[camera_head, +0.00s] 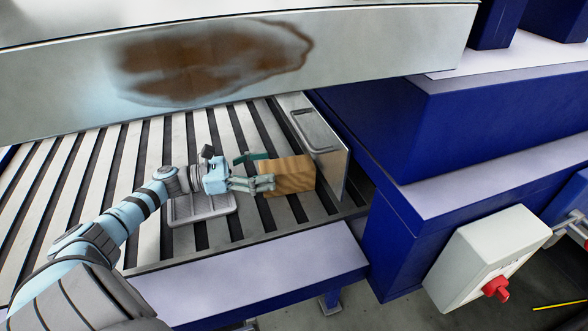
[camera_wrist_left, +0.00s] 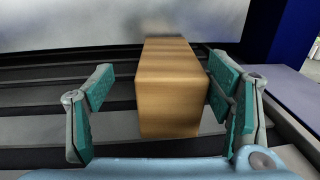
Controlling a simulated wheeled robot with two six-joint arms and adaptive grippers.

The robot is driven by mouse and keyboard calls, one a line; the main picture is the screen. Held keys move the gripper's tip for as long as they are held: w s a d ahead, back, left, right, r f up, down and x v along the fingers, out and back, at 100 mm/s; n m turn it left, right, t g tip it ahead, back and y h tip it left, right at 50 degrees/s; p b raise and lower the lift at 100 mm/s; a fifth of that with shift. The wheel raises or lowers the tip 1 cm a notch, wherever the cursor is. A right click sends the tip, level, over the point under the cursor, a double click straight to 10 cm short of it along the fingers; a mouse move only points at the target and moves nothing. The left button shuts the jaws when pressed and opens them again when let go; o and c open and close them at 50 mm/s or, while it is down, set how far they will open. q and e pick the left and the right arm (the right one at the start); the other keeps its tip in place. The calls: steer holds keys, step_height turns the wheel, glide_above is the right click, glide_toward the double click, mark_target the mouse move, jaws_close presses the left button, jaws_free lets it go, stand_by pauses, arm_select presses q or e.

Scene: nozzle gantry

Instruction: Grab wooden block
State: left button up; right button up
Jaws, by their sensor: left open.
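The wooden block (camera_head: 291,175) is a light brown box lying on the slatted metal bed, beside an upright metal plate. My left gripper (camera_head: 257,172) is at the block's left end with its fingers apart. In the left wrist view the block (camera_wrist_left: 168,88) stands between the two open fingers of the left gripper (camera_wrist_left: 162,105). The right finger pad is close to the block's side, and there is a clear gap at the left finger. I cannot tell whether the right pad touches. My right gripper is not in view.
The upright metal plate (camera_head: 322,140) stands just right of the block. A grey tray (camera_head: 203,208) lies under my left wrist. A rust-stained metal beam (camera_head: 60,75) spans above the bed. A blue frame (camera_head: 400,235) and a grey box with a red knob (camera_head: 485,260) are at right.

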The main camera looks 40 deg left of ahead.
mark_target(287, 165)
arm_select(q)
steer(key=shift+w+d+r, duration=0.1)
steer(key=shift+w+d, duration=0.3)
steer(key=shift+d, duration=0.4)
steer(key=x, duration=0.3)
steer(key=shift+w+d+p, duration=0.1)
steer(key=shift+d+p, duration=0.2)
steer(key=shift+p, duration=0.1)
steer(key=shift+w+d, duration=0.1)
steer(key=shift+w, duration=0.2)
steer(key=shift+f, duration=0.2)
steer(key=shift+c, duration=0.4)
steer(key=shift+r, duration=0.1)
steer(key=c, duration=1.3)
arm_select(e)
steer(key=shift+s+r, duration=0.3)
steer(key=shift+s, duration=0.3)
